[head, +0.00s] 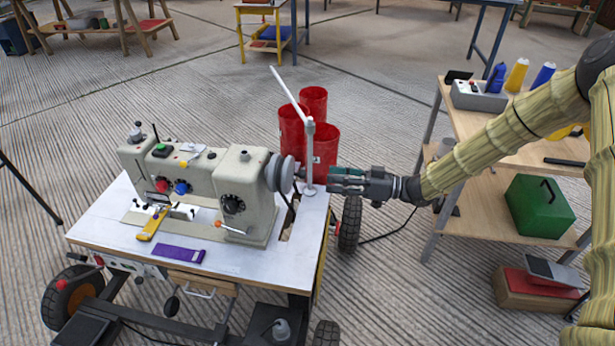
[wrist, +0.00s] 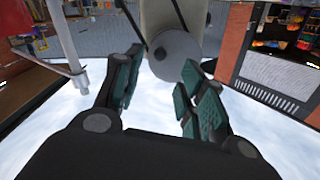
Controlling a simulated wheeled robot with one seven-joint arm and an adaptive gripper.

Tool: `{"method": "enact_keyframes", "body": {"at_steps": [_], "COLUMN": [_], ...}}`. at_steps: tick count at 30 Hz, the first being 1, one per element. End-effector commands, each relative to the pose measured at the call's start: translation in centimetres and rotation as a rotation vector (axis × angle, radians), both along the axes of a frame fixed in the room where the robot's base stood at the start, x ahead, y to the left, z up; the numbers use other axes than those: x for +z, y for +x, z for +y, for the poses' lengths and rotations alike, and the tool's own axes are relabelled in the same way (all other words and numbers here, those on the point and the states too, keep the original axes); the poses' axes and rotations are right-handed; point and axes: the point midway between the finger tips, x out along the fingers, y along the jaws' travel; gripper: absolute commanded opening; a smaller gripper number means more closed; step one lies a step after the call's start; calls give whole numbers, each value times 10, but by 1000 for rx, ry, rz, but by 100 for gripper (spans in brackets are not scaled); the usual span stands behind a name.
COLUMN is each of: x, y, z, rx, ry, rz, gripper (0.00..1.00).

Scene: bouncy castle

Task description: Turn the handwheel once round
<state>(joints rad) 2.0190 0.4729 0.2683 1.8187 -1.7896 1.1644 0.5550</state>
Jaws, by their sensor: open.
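The handwheel (head: 281,174) is a grey round disc on the right end of the beige sewing machine (head: 243,195). In the wrist view the handwheel (wrist: 175,58) shows face-on, ahead of my fingers and roughly between them. My gripper (head: 332,180) points left toward the wheel from the right, above the table's right edge. In the wrist view my gripper (wrist: 155,85) is open and empty, its green-padded fingers spread apart. The fingers look short of the wheel; whether either one touches it I cannot tell.
A white post (head: 310,155) with a slanted arm stands on the white tabletop (head: 110,225) close to my fingers. Red bins (head: 324,145) stand behind it. A yellow-handled tool (head: 153,222) and purple strip (head: 178,254) lie in front of the machine. A wooden shelf unit (head: 475,215) stands right.

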Motion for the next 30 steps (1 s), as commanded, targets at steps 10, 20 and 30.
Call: {"method": "enact_keyframes", "body": {"at_steps": [10, 20, 30], "x": [-1, 0, 0], "y": [11, 15, 15], "z": [55, 77, 77], "rx": [1, 0, -1], "ry": [0, 0, 0], "rz": [0, -1, -1], "gripper": [40, 40, 27]}}
